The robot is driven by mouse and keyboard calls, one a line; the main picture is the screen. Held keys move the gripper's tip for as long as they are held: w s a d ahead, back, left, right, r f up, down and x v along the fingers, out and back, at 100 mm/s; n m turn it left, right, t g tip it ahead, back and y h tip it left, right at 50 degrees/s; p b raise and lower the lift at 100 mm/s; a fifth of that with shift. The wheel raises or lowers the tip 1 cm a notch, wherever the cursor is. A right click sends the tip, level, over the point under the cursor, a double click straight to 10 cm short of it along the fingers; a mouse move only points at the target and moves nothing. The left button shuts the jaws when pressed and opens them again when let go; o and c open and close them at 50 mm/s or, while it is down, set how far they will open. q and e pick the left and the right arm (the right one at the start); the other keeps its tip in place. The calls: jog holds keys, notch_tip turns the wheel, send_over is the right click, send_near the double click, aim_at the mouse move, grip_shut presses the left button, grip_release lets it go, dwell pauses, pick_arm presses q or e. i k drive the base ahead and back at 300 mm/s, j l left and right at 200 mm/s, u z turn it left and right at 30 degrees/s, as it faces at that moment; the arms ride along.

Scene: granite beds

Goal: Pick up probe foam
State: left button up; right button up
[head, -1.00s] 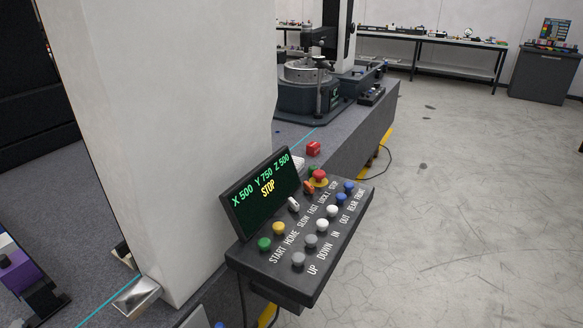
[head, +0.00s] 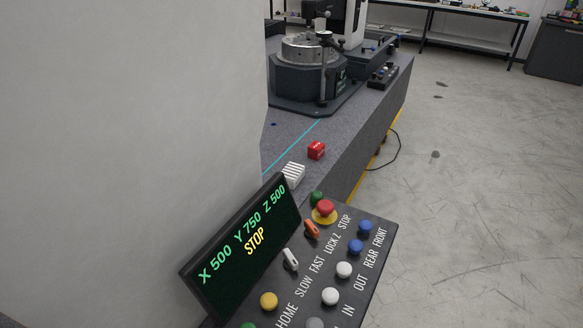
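I cannot pick out a piece that is clearly the probe foam. A small red block (head: 316,150) with faint white marking lies on the granite bed (head: 345,135), near its right edge. A white ribbed block (head: 293,174) lies on the bed nearer to me, partly hidden behind the control panel's screen. Neither of my grippers shows in the head view.
A control panel (head: 345,312) with buttons and a screen (head: 245,250) reading STOP juts out in front. A large pale column (head: 130,150) blocks the left. A round dark machine (head: 308,75) stands farther along the bed. Open floor (head: 480,200) lies to the right.

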aim_at(294, 172)
jog(key=k, duration=0.4)
jog(key=k+u, duration=0.35)
jog(key=k+j+u, duration=0.15)
jog(key=u, duration=0.25)
jog(key=k+j+u, duration=0.2)
jog(key=k+u, duration=0.15)
jog(key=l+u, duration=0.15)
jog(key=u, duration=0.25)
jog(key=i+l+u, duration=0.1)
jog(key=u, duration=0.3)
jog(key=l+u, duration=0.5)
jog(key=u, duration=0.3)
jog(key=k+l+u, duration=0.1)
jog(key=u, duration=0.35)
jog(key=k+l, duration=0.15)
jog(key=l, duration=0.25)
jog(key=k+l, duration=0.2)
jog(key=l, duration=0.25)
jog(key=k+l, duration=0.15)
jog(key=l, duration=0.25)
jog(key=k+l, duration=0.2)
jog(key=l, duration=0.25)
jog(key=k+l, duration=0.15)
jog(key=l, duration=0.25)
jog(key=k+l, duration=0.2)
jog(key=l, duration=0.25)
jog(key=k+l, duration=0.15)
jog(key=l, duration=0.25)
jog(key=k+l, duration=0.2)
jog(key=l, duration=0.25)
